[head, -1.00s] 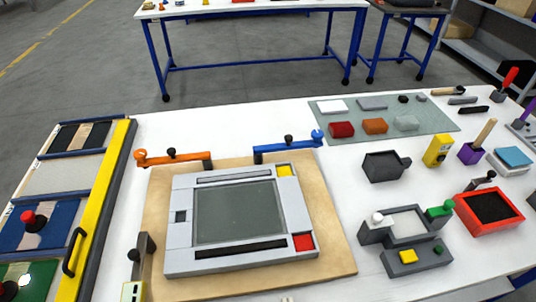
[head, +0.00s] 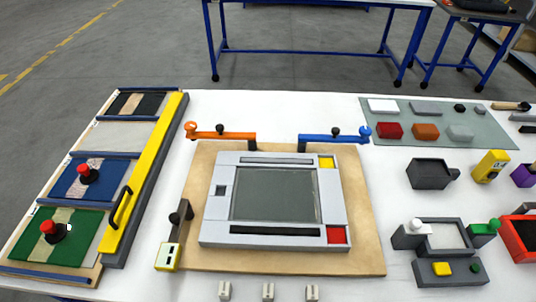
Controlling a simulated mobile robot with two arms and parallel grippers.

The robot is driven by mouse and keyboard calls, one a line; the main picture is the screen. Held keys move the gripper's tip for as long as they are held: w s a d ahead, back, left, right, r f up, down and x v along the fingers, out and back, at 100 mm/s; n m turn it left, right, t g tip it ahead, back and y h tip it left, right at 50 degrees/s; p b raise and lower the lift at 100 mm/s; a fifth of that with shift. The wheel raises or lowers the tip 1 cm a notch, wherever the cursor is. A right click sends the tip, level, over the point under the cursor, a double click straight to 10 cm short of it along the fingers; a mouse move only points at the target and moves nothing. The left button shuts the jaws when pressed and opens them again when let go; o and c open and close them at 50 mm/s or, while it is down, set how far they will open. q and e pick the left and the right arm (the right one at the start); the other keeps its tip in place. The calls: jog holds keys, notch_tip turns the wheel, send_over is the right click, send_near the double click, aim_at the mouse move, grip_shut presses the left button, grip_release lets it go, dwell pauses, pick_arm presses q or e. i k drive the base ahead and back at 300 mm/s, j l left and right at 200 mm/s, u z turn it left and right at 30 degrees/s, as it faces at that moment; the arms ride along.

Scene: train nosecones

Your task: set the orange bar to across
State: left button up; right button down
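The orange bar (head: 225,135) lies at the back left corner of the wooden board (head: 370,235) on the white table. Its ball end points left, away from the board, and a black knob stands on it. Its right end meets a dark post by the board's back edge. A matching blue bar (head: 330,137) sits at the back right corner, its ball end pointing right. A grey framed panel (head: 215,225) with a dark screen lies on the board between and in front of the bars. Neither of my grippers shows in the head view.
A dark lever (head: 180,222) with a yellow-white block stands at the board's left edge. A yellow rail (head: 145,175) and trays with red knobs lie left. Coloured blocks on a grey-green mat (head: 450,135) and several boxes lie right. Bare table shows behind the bars.

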aim_at(219, 135)
jog(key=k+j+z, duration=0.3)
jog(key=j+z, duration=0.15)
jog(key=k+j+z, duration=0.4)
jog(key=i+j, duration=0.05)
jog(key=j, duration=0.05)
